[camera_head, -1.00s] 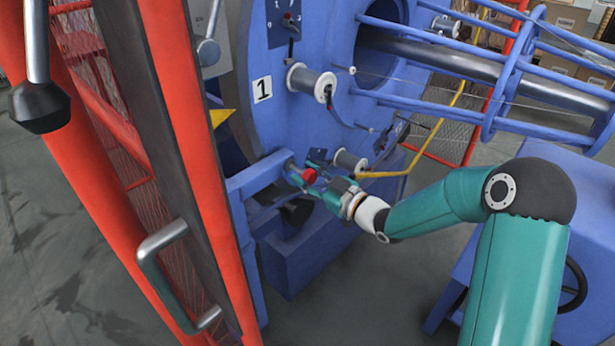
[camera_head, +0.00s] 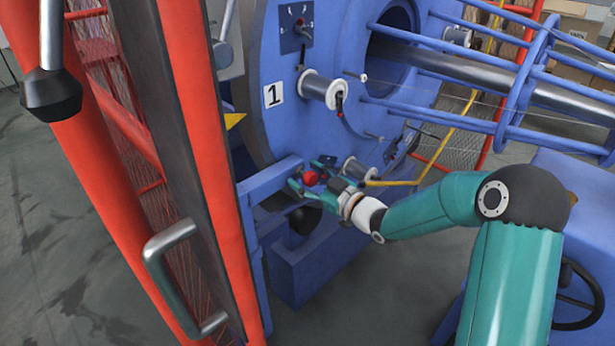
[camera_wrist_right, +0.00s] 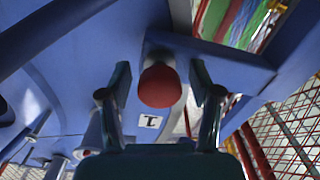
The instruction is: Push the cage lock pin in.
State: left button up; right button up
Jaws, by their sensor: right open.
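The cage lock pin shows as a red knob (camera_head: 310,178) at the blue bracket low on the machine, beside the big blue disc. In the right wrist view the red knob (camera_wrist_right: 160,86) faces me on a short stem against the blue bracket. My right gripper (camera_head: 304,176) is open, with its teal fingers on either side of the knob. In the right wrist view its fingertips (camera_wrist_right: 160,82) stand apart left and right of the knob, with gaps on both sides. My left gripper is not in view.
A red-framed mesh guard door (camera_head: 195,150) with a metal handle (camera_head: 168,262) stands at left. A blue bar cage (camera_head: 515,85) extends right. Grey floor (camera_head: 375,290) is open below.

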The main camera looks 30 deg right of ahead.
jog(key=shift+s, duration=0.1)
jog(key=v, duration=1.1)
jog(key=shift+s, duration=0.4)
jog(key=shift+d+f, duration=0.1)
